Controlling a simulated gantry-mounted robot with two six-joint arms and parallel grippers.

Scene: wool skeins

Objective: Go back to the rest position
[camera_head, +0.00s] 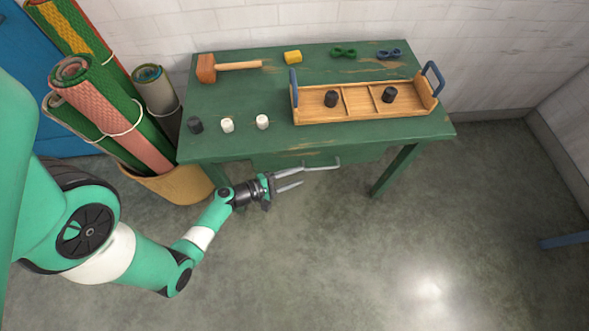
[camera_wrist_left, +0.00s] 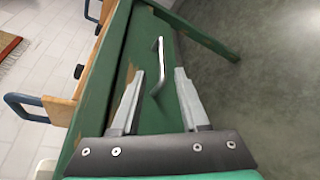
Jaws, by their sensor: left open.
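My left gripper (camera_head: 301,177) is open and empty in front of the green table's (camera_head: 240,98) front edge, below the tabletop. In the left wrist view its two fingers (camera_wrist_left: 159,72) are spread, with the silver drawer handle (camera_wrist_left: 158,66) showing between and beyond them. In the head view the handle (camera_head: 322,165) is just past the fingertips; I cannot tell whether they touch. My right gripper is in neither view.
A basket (camera_head: 180,185) of rolled rugs stands left. Front floor is clear.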

